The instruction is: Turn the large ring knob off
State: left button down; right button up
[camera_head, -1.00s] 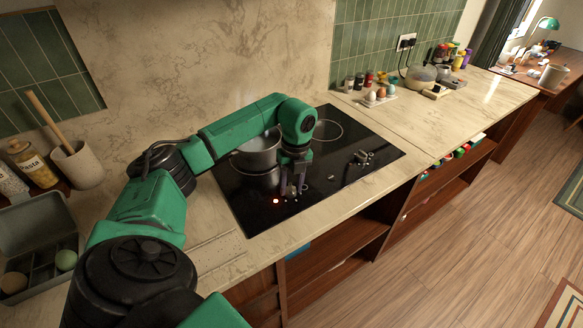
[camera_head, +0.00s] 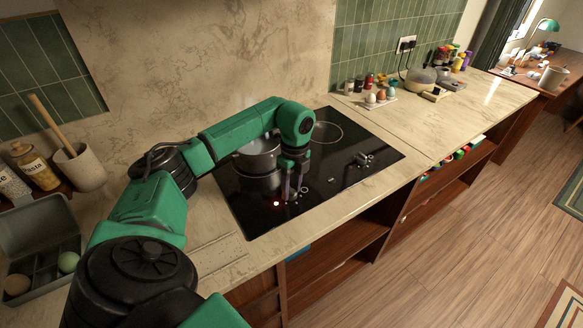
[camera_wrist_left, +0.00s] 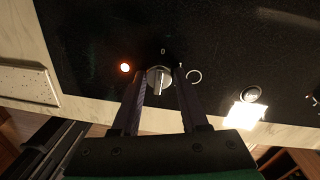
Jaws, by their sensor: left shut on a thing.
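A metal knob (camera_wrist_left: 158,77) sits on the black cooktop (camera_wrist_left: 90,35), between the fingertips of my left gripper (camera_wrist_left: 160,73) in the left wrist view. The fingers are shut on it, and its grip bar runs roughly in line with them. In the head view my left gripper (camera_head: 287,197) points down at the cooktop's front edge and hides the knob. My right gripper is out of view.
A pot (camera_head: 258,155) stands on the cooktop behind my left gripper. Other knobs (camera_head: 364,159) are farther right; one (camera_wrist_left: 250,93) shows near a bright reflection in the wrist view. An egg holder (camera_head: 378,102) and jars stand on the counter behind.

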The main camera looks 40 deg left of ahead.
pick_arm(q)
jog(key=shift+w+r, duration=0.1)
jog(key=shift+r, duration=0.05)
jog(key=c, duration=0.7)
grip_release()
notch_tip(320, 180, up, 9)
jog(key=b, duration=0.2)
notch_tip(320, 180, up, 6)
jog(key=p, duration=0.3)
send_over(294, 190)
jog(key=shift+a+f, duration=0.1)
jog(key=shift+f, duration=0.15)
jog(key=shift+w, duration=0.1)
